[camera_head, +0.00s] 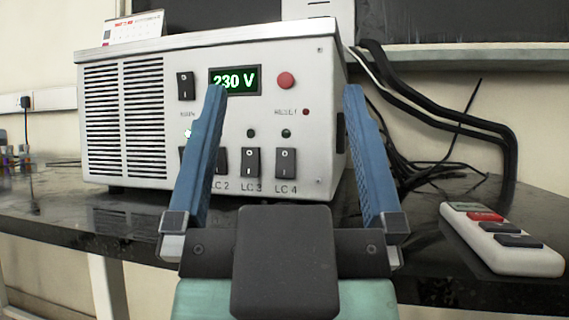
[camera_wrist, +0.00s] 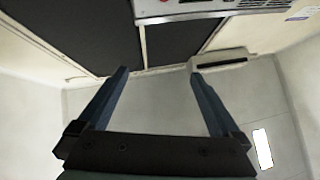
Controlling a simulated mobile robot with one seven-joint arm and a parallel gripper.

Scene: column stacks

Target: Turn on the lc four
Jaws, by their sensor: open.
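The LC 4 switch (camera_head: 286,163) is a black rocker at the right end of the lower switch row on a grey metal power box (camera_head: 330,100). Its label shows below it. The LC 3 switch (camera_head: 251,162) is just left of it, and the LC 2 switch (camera_head: 221,160) is partly behind my left finger. My gripper (camera_head: 284,90) is open and empty in front of the box, its two blue fingers pointing up. LC 4 shows between the fingers, touched by neither. In the wrist view my open gripper (camera_wrist: 158,70) shows below the box's edge (camera_wrist: 215,12).
A red button (camera_head: 285,80) and a lit display (camera_head: 235,80) reading 230 V are above the switches. A white remote-like device (camera_head: 500,240) lies on the black bench (camera_head: 60,222) at right. Black cables (camera_head: 440,110) run behind it.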

